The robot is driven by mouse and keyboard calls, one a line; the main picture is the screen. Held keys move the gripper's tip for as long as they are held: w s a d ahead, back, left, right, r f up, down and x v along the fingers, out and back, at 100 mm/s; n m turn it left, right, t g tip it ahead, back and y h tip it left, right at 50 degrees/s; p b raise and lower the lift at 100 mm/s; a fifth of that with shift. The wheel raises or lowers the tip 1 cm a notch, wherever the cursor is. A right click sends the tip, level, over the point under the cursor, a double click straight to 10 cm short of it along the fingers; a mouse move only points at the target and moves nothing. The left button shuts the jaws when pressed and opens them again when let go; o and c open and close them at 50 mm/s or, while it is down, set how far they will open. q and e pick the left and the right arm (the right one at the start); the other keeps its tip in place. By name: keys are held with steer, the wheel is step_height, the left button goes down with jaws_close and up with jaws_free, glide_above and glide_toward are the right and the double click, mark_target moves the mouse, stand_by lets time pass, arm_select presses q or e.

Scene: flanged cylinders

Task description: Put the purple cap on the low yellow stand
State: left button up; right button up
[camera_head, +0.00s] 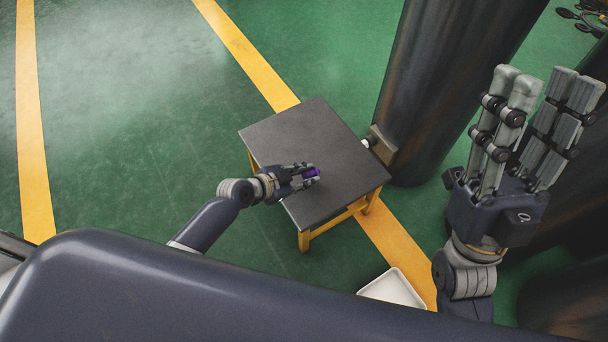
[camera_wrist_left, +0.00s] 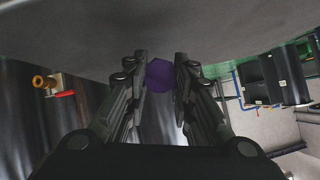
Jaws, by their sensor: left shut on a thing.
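The purple cap (camera_head: 311,173) is between the fingertips of my left gripper (camera_head: 308,174), which is shut on it. In the head view they are over the middle of the low yellow stand's dark square top (camera_head: 310,125). In the left wrist view the cap (camera_wrist_left: 160,75) shows between both fingers (camera_wrist_left: 161,76), against the grey surface of the stand's top (camera_wrist_left: 120,30). I cannot tell whether the cap touches the top. My fingers hide part of the cap. My right gripper (camera_head: 543,84) is raised at the right, its fingers apart, with nothing between them.
A thick dark column (camera_head: 435,80) stands just behind and right of the stand. A white tray (camera_head: 393,289) lies on the floor near my base, partly hidden. More dark cylinders stand at the far right. The stand's top around the cap is bare, and the green floor at left is clear.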

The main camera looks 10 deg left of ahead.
arm_select(q)
steer(key=shift+f+b, duration=0.3)
stand_by(0.4)
steer(key=o, duration=1.1)
steer(key=v, duration=1.2)
steer(key=shift+w+r, duration=0.1)
steer(key=shift+r, duration=0.05)
